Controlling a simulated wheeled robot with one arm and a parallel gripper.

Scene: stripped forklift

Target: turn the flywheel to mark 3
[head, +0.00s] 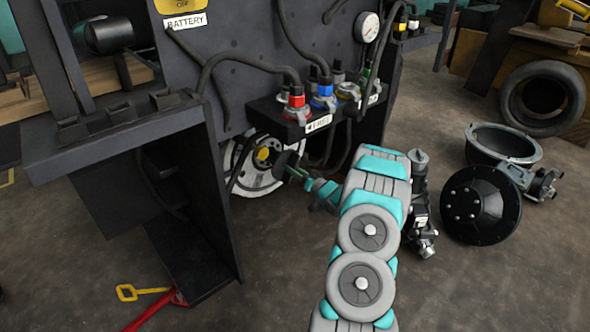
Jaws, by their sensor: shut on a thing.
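The flywheel (242,180) is a pale metal disc with a yellow hub (263,154), low in the dark machine under the row of coloured connectors. Its upper edge and left part are hidden by the machine body and a hose. My arm reaches in from the bottom right. My gripper (293,170) is at the flywheel's right side, shut on a dark knob-like piece (284,163). I cannot tell whether this piece is part of the flywheel. The fingertips are small and partly hidden. No mark numbers on the flywheel are readable from here.
Red, blue and green-marked connectors (323,93) with hoses hang just above my gripper. A dark panel (182,208) stands left of the flywheel. A black round part (480,205), an open housing (502,143) and a tyre (542,98) lie at right.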

